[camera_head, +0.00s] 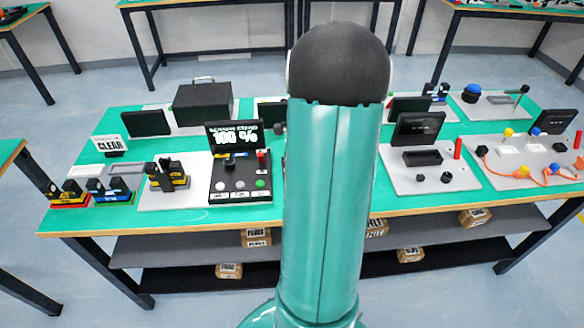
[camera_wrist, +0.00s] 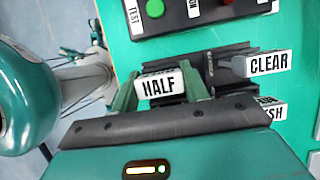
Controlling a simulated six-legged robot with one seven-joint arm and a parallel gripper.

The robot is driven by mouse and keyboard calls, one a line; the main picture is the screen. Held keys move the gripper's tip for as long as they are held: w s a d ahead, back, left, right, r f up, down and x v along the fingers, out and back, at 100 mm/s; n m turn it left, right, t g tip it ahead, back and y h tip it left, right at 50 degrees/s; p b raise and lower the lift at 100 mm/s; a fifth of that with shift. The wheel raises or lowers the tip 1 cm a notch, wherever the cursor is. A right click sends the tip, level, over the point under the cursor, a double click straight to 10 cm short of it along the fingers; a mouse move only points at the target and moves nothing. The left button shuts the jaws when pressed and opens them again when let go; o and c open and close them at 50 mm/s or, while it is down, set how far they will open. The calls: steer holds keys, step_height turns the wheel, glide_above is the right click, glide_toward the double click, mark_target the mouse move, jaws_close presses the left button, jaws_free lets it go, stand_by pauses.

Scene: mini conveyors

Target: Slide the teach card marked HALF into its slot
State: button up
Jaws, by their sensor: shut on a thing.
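In the wrist view, my gripper (camera_wrist: 162,92) is shut on the white card marked HALF (camera_wrist: 158,86), one green finger on each side of it. The card is over or against a black holder (camera_wrist: 215,106); I cannot tell whether it sits in a slot. A grey piece with a white CLEAR label (camera_wrist: 267,63) is to the right of the holder. In the head view my arm blocks the middle, and neither my gripper nor the HALF card can be made out.
A black button panel (camera_wrist: 200,12) lies just beyond the holder.

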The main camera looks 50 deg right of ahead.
steer(key=shift+f, duration=0.65)
steer(key=o, duration=1.1)
steer(key=v, duration=1.3)
steer(key=shift+d+r, duration=0.1)
steer(key=shift+r, duration=0.3)
